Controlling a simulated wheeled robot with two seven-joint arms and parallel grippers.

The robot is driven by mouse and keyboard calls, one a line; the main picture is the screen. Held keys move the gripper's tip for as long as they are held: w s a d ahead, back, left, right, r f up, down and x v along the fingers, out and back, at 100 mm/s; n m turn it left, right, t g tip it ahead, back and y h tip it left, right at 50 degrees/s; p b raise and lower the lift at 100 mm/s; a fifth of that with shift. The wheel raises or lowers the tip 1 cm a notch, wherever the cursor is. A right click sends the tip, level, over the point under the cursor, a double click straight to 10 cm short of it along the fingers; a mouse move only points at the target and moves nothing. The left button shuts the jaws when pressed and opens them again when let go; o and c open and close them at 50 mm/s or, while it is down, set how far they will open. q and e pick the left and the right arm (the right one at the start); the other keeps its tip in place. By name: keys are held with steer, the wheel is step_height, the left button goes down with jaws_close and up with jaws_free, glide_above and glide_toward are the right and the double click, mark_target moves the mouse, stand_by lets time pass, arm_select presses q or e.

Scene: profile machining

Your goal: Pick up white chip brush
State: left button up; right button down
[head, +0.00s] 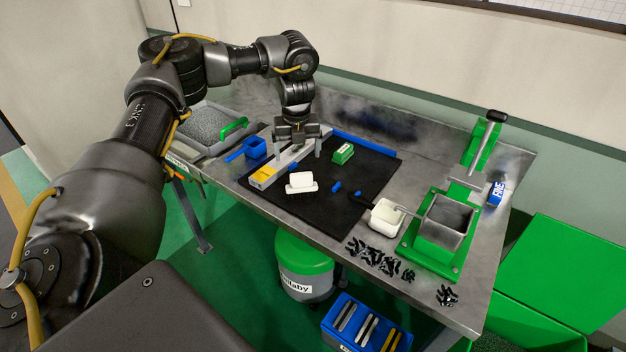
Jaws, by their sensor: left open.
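The white chip brush (301,182) lies on the black mat (318,212) near its front left part. It has a white block-shaped top and a pale bristle edge below. My left gripper (297,150) points down, with its two fingers apart and nothing seen between them. It is behind the brush in the picture, over the silver profile, and apart from the brush. I cannot tell its exact height. My right gripper is not in view.
A silver profile with a yellow label (264,176) lies left of the brush. A green block (343,153) and small blue pieces are to the right. A white container (386,219) and green press (438,240) stand further right.

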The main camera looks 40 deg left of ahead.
mark_target(301, 174)
arm_select(q)
steer(key=shift+a+f, duration=0.1)
steer(key=shift+f, duration=0.15)
steer(key=shift+d+f, duration=0.2)
steer(key=shift+f, duration=1)
steer(key=shift+w+f, duration=0.2)
steer(key=shift+f, duration=0.3)
steer(key=shift+w+f, duration=0.15)
steer(key=shift+f, duration=0.35)
steer(key=shift+a+f, duration=0.1)
steer(key=shift+f, duration=0.15)
steer(key=shift+f+p, duration=0.1)
steer(key=shift+p, duration=0.3)
steer(key=f, duration=0.1)
steer(key=f+p, duration=0.1)
steer(key=f, duration=0.1)
steer(key=f+p, duration=0.1)
steer(key=shift+w+f, duration=0.15)
steer(key=shift+w, duration=0.15)
steer(key=shift+a+f, duration=0.1)
steer(key=shift+f, duration=0.25)
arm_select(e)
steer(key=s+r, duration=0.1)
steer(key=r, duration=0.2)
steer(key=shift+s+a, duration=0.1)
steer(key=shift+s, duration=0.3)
